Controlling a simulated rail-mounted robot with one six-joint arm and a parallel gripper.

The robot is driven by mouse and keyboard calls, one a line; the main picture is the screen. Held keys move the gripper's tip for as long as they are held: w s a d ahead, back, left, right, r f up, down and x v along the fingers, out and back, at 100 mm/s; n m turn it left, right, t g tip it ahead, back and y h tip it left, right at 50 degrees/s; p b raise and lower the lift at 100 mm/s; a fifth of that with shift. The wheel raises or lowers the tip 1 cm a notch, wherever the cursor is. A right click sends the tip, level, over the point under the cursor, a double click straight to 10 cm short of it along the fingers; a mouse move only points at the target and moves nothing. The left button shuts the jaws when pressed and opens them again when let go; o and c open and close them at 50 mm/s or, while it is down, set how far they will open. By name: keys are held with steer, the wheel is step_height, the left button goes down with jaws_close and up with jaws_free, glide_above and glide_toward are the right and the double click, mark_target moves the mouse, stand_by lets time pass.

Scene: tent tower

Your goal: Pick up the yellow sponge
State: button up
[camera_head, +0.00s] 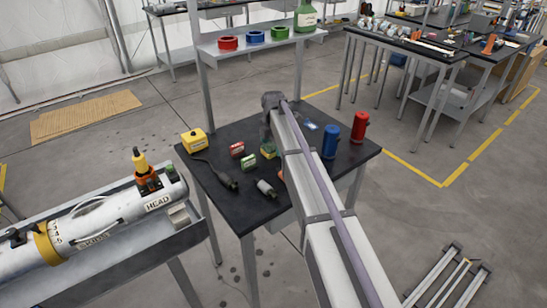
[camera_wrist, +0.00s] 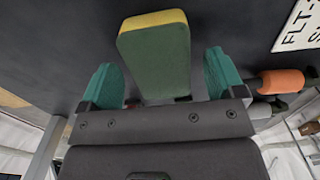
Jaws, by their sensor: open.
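The sponge (camera_wrist: 155,58) shows in the wrist view, with a dark green broad face and a yellow layer along its far edge. It stands out between the two green fingertips of my gripper (camera_wrist: 160,80), which is open. A gap shows on each side of the sponge, so neither finger appears to touch it. In the head view a small part of the sponge (camera_head: 268,151) shows on the black table beside my arm, which covers the rest.
The black table (camera_head: 218,206) also holds a yellow box (camera_head: 194,140), red and green small boxes, a dark tool, a blue canister (camera_head: 331,141) and a red canister (camera_head: 359,127). An orange-handled item (camera_wrist: 285,81) lies right of my gripper. A shelf (camera_head: 262,43) stands behind.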

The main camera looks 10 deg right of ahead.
mark_target(273, 145)
steer(key=shift+f, duration=0.8)
steer(key=shift+r, duration=0.25)
steer(key=c, duration=1)
step_height(273, 145, up, 10)
steer(key=p, duration=1)
steer(key=shift+r+p, duration=0.2)
steer(key=shift+p, duration=0.1)
steer(key=shift+f, duration=0.2)
